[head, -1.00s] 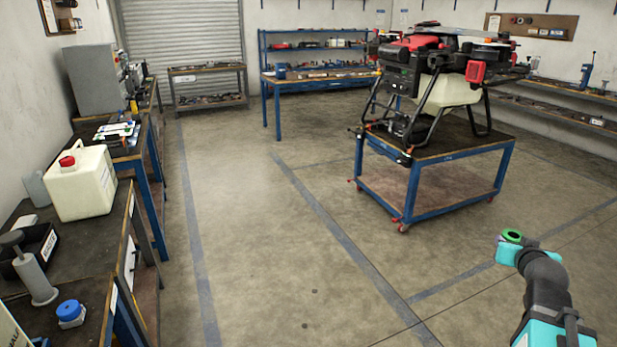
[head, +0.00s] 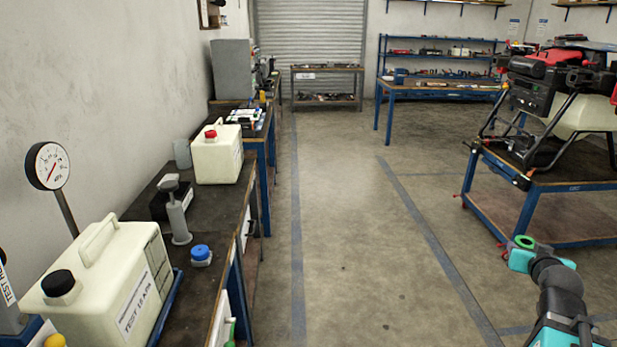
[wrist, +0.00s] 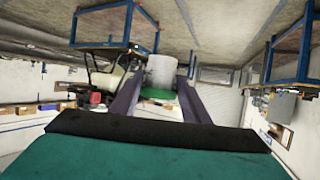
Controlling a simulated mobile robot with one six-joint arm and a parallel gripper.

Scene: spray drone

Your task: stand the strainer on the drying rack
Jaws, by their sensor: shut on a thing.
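My gripper (head: 521,257) is at the lower right in the head view, above the floor and well away from the benches. It is shut on the strainer (head: 525,242), of which only a green ring shows there. In the wrist view the strainer (wrist: 161,72) appears as a pale grey cylinder with a green rim, between the two dark fingers (wrist: 158,104). I cannot make out a drying rack in either view.
A bench (head: 217,271) along the left wall carries a pressure gauge (head: 47,165), a large white tank (head: 105,285), a red-capped canister (head: 218,157) and a blue cap (head: 201,254). The drone (head: 560,95) stands on a blue trolley (head: 560,187) at right. The floor between is clear.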

